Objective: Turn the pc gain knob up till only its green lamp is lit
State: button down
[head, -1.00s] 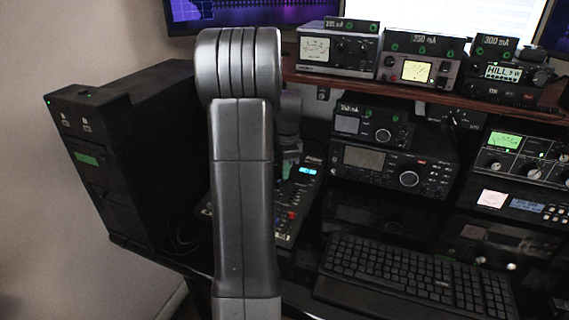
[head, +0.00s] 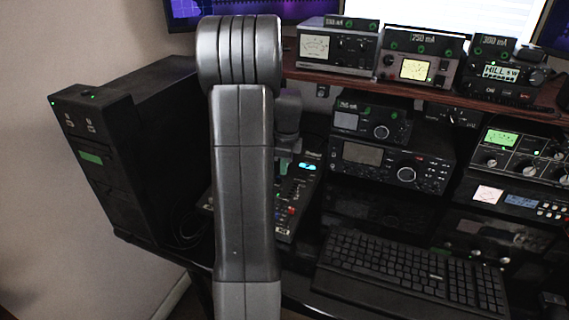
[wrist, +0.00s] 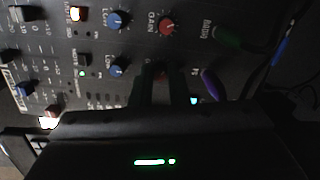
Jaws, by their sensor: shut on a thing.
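In the wrist view my gripper (wrist: 158,90) is shut on a dark reddish knob (wrist: 159,71), the pc gain knob, beside the PC lettering. The fingers hide most of it, so its pointer cannot be read. A small pale green lamp (wrist: 82,73) glows in the same row of the mixer panel (wrist: 105,45); I cannot tell whether other lamps of this row are lit. In the head view my gripper (head: 286,163) is over the mixer (head: 284,231), partly hidden by my arm.
A red gain knob (wrist: 166,26) marked Radio and a blue knob (wrist: 118,68) are close to the fingers. A purple plug (wrist: 211,83) is beside the gripper. A keyboard (head: 400,270) and a computer tower (head: 130,150) flank the mixer.

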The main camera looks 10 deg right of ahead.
jog(key=c, duration=1.4)
grip_release()
jog(key=r, duration=0.4)
jog(key=s+r+p, duration=0.1)
jog(key=r, duration=0.8)
jog(key=shift+s+d+r+p, duration=0.15)
jog(key=shift+s+r+p, duration=0.15)
jog(key=shift+r, duration=0.05)
jog(key=f, duration=0.4)
jog(key=w+f+b, duration=0.1)
jog(key=f, duration=0.8)
jog(key=shift+w+f+b, duration=0.3)
jog(key=shift+f+b, duration=0.05)
jog(key=shift+f, duration=0.05)
jog(key=shift+r, duration=0.1)
